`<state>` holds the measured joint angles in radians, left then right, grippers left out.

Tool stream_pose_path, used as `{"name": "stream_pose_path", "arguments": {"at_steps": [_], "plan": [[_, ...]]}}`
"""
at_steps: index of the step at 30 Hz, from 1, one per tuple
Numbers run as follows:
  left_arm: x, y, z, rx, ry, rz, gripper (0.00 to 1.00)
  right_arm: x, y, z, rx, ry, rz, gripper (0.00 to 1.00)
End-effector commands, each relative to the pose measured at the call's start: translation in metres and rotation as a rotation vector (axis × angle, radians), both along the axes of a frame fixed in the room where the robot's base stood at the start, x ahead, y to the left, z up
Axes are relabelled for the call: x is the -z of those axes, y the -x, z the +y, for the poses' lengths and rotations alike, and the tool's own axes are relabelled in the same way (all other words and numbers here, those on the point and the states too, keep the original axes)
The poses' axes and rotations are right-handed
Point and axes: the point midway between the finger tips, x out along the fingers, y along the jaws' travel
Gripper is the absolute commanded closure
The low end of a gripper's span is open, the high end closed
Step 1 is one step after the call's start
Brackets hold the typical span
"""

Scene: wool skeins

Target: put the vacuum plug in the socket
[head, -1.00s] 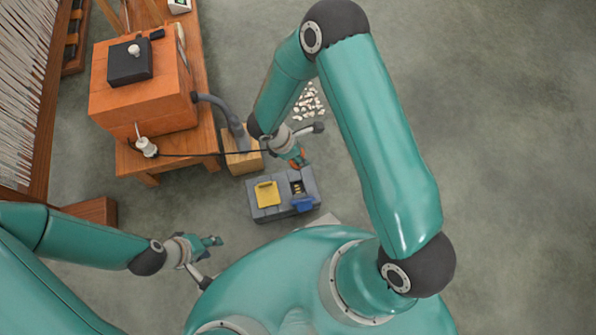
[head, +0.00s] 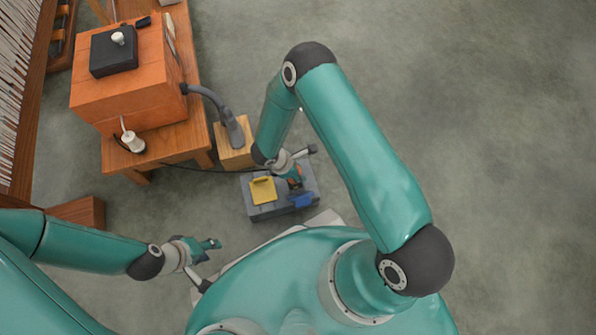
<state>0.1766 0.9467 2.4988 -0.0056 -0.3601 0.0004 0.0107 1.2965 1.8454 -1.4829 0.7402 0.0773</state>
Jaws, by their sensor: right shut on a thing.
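The grey socket box (head: 264,212) stands on the floor in front of my body, with a yellow flap (head: 263,190) at its left and a blue flap (head: 300,201) at its near right edge. My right gripper (head: 296,177) is shut on the vacuum plug and reaches over the box's right half. The plug is mostly hidden by the gripper, and I cannot tell whether it touches the socket. The socket opening is largely covered from view. My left gripper (head: 211,243) hangs at the lower left, away from the box; its jaw gap is not clear.
An orange vacuum body (head: 125,95) stands on a wooden table (head: 178,145) at the left. Its grey hose (head: 212,98) reaches a nozzle on a wooden block (head: 232,156) beside my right gripper. A black cord runs behind it. The floor at right is clear.

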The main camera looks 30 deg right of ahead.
Motion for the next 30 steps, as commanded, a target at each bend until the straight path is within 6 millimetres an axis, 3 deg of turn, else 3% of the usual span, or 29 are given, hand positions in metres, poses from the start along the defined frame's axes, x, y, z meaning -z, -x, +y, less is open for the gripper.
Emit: {"name": "stream_pose_path", "arguments": {"at_steps": [7, 19, 20, 21, 24, 30], "plan": [[0.016, 0.0, 0.0, 0.0, 0.0, 0.0, 0.6, 0.037, 0.001, 0.0, 0.0, 0.0, 0.001, 1.0], [0.019, 0.0, 0.0, 0.0, 0.0, 0.0, 0.6, 0.042, 0.0, 0.0, 0.0, 0.0, 0.0, 1.0], [0.019, 0.0, 0.0, 0.0, 0.0, 0.0, 0.6, 0.042, 0.0, 0.0, 0.0, 0.0, 0.0, 0.61], [0.017, 0.0, 0.0, 0.0, 0.0, 0.0, 0.6, 0.04, 0.0, 0.0, 0.0, 0.0, 0.0, 0.54], [0.017, 0.0, 0.0, 0.0, 0.0, 0.0, 0.6, 0.04, 0.0, 0.0, -0.001, 0.0, 0.0, 0.37], [0.017, 0.0, 0.0, 0.0, 0.0, 0.0, 0.6, 0.04, 0.0, 0.0, -0.001, 0.0, 0.0, 0.36]]}}
